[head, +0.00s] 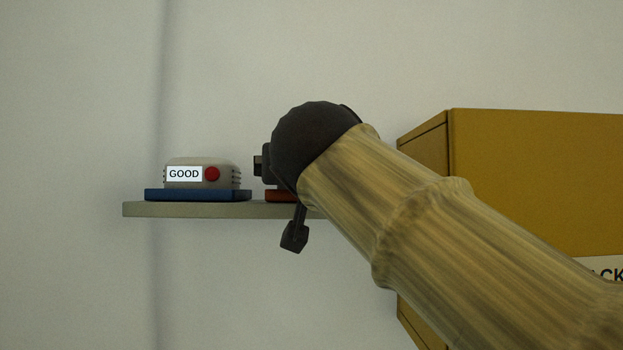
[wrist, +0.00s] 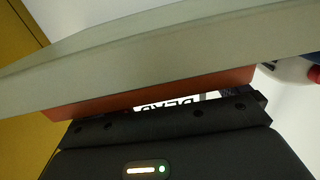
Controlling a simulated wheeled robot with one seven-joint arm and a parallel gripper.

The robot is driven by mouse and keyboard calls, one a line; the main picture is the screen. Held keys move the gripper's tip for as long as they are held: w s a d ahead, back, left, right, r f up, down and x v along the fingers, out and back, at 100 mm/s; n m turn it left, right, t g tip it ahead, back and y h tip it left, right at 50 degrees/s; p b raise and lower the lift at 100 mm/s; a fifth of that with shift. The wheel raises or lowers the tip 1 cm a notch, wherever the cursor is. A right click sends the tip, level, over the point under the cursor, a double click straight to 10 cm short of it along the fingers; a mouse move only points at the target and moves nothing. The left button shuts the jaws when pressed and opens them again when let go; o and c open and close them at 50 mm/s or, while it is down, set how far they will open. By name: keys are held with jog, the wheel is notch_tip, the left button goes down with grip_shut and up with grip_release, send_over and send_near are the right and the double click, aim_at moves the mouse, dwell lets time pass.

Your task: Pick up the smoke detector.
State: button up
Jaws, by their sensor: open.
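A pale, rounded detector (head: 202,173) with a white label reading GOOD and a red button sits upright on a blue base (head: 198,196) at the shelf's left. Part of a pale object with a red spot (wrist: 299,70) shows at the right edge of the wrist view. My gripper (head: 262,165) is open, to the right of the GOOD detector and apart from it, mostly hidden behind my wrist. In the wrist view my gripper (wrist: 170,124) is by a red base (wrist: 150,93). A partly hidden, upside-down label (wrist: 170,104), seemingly reading DEAD, shows there.
The grey shelf (head: 160,210) is fixed to a pale wall; its edge crosses the wrist view (wrist: 140,60) close to my gripper. A yellow cabinet (head: 530,180) stands at the right behind my arm. The wall area left of the shelf is clear.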

jog(key=shift+s, duration=0.35)
jog(key=shift+s+d+r, duration=0.1)
jog(key=shift+s+d, duration=0.15)
jog(key=shift+s, duration=0.15)
jog(key=shift+w+d, duration=0.15)
jog(key=c, duration=0.8)
jog(key=shift+c, duration=0.2)
jog(key=shift+r, duration=0.1)
